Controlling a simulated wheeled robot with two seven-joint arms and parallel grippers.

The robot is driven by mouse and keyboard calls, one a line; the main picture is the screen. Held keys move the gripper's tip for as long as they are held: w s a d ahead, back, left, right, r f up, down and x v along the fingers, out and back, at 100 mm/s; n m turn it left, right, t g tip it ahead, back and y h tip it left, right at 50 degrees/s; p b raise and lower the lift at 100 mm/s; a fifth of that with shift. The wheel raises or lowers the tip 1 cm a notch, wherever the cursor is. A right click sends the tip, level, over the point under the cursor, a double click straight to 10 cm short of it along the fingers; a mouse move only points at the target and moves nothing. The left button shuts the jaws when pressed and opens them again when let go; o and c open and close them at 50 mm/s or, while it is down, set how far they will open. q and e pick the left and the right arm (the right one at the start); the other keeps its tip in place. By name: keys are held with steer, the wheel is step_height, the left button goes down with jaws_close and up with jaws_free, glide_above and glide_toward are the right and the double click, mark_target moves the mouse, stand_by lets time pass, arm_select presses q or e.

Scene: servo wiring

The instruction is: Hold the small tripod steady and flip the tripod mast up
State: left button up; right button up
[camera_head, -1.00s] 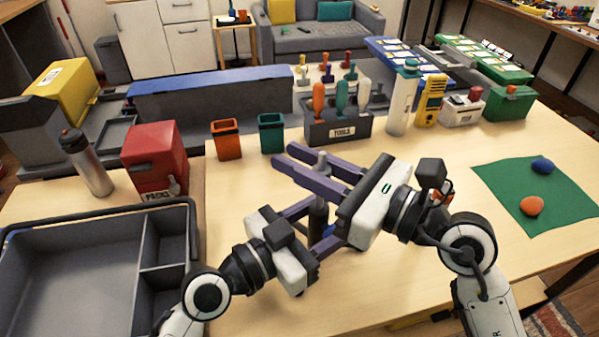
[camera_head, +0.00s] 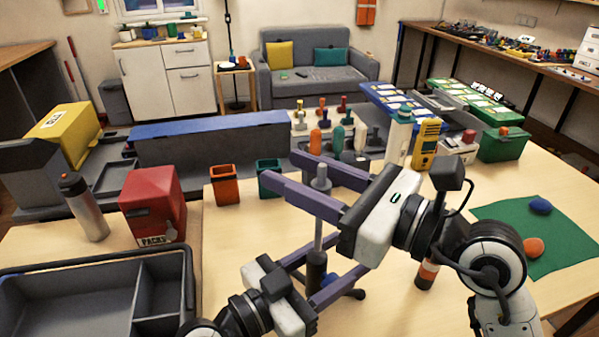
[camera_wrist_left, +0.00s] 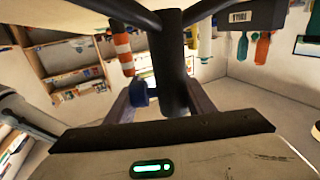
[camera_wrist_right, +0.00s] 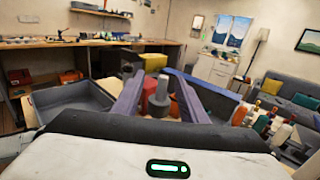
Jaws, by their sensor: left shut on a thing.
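The small tripod stands on the table in front of me, with a dark lower column (camera_head: 316,272), a blue knob (camera_head: 330,281) and a dark foot (camera_head: 353,293). Its thin grey mast (camera_head: 318,230) points upright and has a wider grey head (camera_head: 320,177). My left gripper (camera_head: 338,257) is shut on the lower column, which also shows in the left wrist view (camera_wrist_left: 174,70). My right gripper (camera_head: 282,168) has its fingers on either side of the mast head, apparently with gaps. The head also shows between those fingers in the right wrist view (camera_wrist_right: 163,98). The other feet are mostly hidden.
A grey divided tray (camera_head: 70,300) and a red box (camera_head: 153,203) are at the left. Orange (camera_head: 225,186) and teal (camera_head: 268,180) cups stand behind the tripod. An orange-and-white striped post (camera_head: 427,273) stands close below my right wrist. A green mat (camera_head: 500,215) lies right.

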mark_target(320, 272)
arm_select(q)
steer(key=shift+f, duration=0.1)
arm_select(e)
steer(key=v, duration=1.2)
arm_select(q)
steer(key=o, duration=1.4)
steer(key=v, duration=0.7)
steer(key=shift+s+a, duration=0.15)
steer(key=shift+a, duration=0.05)
steer(key=shift+d, duration=0.1)
